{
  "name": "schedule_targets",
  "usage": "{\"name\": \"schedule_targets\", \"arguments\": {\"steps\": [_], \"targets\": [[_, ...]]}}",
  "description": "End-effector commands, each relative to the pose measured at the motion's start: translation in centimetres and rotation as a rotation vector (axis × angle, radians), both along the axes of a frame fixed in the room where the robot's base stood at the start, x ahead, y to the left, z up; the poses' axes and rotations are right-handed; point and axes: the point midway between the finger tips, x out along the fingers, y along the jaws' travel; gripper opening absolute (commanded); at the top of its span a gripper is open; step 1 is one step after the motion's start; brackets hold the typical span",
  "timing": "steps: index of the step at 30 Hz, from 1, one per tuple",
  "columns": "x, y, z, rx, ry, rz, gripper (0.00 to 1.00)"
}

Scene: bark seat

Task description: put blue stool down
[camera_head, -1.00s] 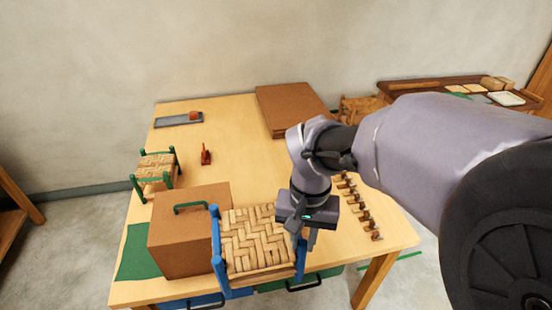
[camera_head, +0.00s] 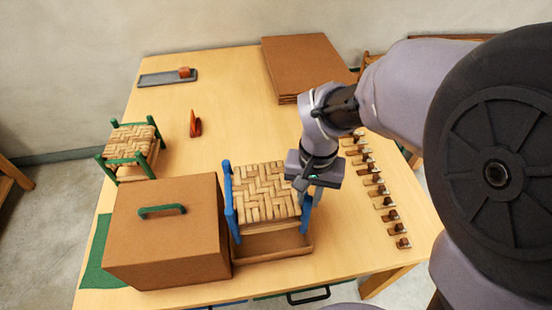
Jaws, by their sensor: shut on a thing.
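The blue stool (camera_head: 262,190) has blue posts and a woven bark seat. It is upright in the middle front of the table, right of a brown box. My gripper (camera_head: 306,195) is shut on the stool's right side, at a blue post. A shallow brown tray (camera_head: 275,246) shows under and in front of the stool. Whether the stool's feet touch the tray or table is hidden.
A brown box (camera_head: 165,240) with a green handle stands close left of the stool. A green stool (camera_head: 130,145) stands at the back left. Several small brown-and-metal pieces (camera_head: 375,190) line the right side. Brown sheets (camera_head: 303,65) are stacked at the back. The table centre (camera_head: 235,110) is clear.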

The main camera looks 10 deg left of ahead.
Motion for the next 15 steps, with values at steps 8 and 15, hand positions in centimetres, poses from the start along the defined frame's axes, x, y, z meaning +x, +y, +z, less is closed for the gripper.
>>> {"name": "schedule_targets", "arguments": {"steps": [8,15], "targets": [[0.0,0.0,-6.2,-0.001,0.002,0.000,0.00],[0.0,0.0,-10.0,-0.001,0.002,-0.001,0.00]]}}
